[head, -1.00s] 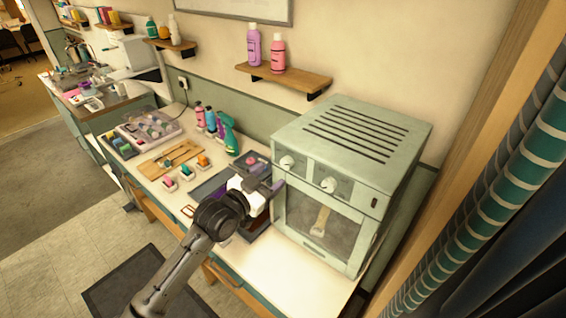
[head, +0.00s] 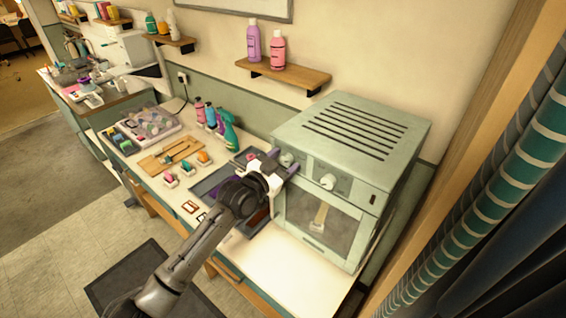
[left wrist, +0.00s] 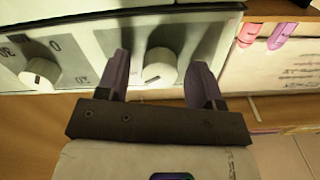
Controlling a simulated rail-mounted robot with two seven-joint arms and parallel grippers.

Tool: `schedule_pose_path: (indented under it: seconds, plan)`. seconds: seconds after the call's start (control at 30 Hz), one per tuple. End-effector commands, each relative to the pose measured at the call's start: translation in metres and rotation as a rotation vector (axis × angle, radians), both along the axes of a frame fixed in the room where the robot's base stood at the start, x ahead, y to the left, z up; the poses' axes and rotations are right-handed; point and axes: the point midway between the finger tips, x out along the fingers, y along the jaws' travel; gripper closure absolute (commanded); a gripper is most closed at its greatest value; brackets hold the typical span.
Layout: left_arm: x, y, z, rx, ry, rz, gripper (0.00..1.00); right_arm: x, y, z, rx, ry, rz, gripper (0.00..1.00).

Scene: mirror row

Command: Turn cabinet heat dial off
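The pale green cabinet (head: 345,130) stands at the right end of the bench. Its front has a left dial (head: 287,159) and a right dial (head: 328,181), both white. I cannot read which is the heat dial. My left gripper (head: 281,163) is at the left dial. In the left wrist view, my left gripper (left wrist: 158,78) is open, one purple finger on each side of that same dial (left wrist: 160,66), with gaps between fingers and dial. The other dial (left wrist: 39,74) shows to the left, with a 0 mark near it. My right gripper is not in view.
A wall shelf (head: 284,76) with purple and pink bottles is above the bench. A green spray bottle (head: 229,134), a wooden board (head: 170,156) and small stamps sit left of the cabinet. The bench front before the cabinet (head: 290,268) is clear. A striped curtain (head: 500,180) hangs at right.

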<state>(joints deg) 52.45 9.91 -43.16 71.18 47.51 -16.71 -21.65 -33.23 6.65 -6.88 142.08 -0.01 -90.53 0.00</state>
Motion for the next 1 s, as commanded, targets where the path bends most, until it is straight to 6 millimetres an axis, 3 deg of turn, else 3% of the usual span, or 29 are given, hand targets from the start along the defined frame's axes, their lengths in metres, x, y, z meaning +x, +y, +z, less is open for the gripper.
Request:
schedule_pose_path:
  seconds: [0.5,1.0]
  plan:
    - [-0.0002,0.0002,-0.0003,0.0,0.0,0.0,0.88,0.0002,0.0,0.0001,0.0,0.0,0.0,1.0]
    - [-0.0005,-0.0003,-0.0017,-0.151,0.125,0.0,0.88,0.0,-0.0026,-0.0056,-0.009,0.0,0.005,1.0]
